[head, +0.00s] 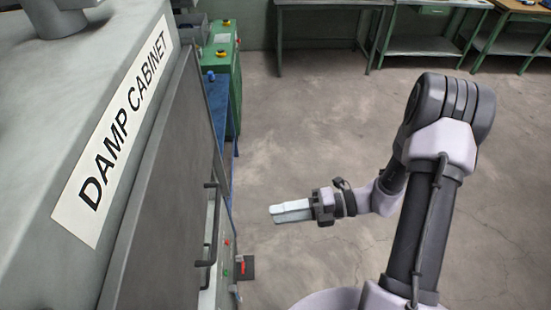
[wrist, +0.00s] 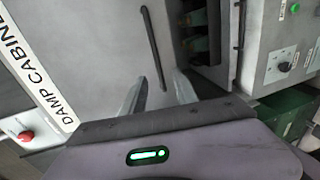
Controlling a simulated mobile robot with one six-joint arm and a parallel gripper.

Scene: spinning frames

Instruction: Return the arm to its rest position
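My gripper (head: 274,213) is held out in mid-air to the left, above the floor and to the right of the damp cabinet. In the wrist view my gripper (wrist: 160,80) shows two pale fingers with a clear gap between them. Nothing is held in the gap. My arm (head: 425,215) rises at the right of the head view, bends at a high joint, and comes down to the wrist.
The grey damp cabinet (head: 150,190) fills the left, with dark handles (head: 207,263) on its front. The wrist view shows a control panel (wrist: 285,58) and a red button (wrist: 25,135). Green workbenches (head: 430,60) stand at the back. Much floor is clear.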

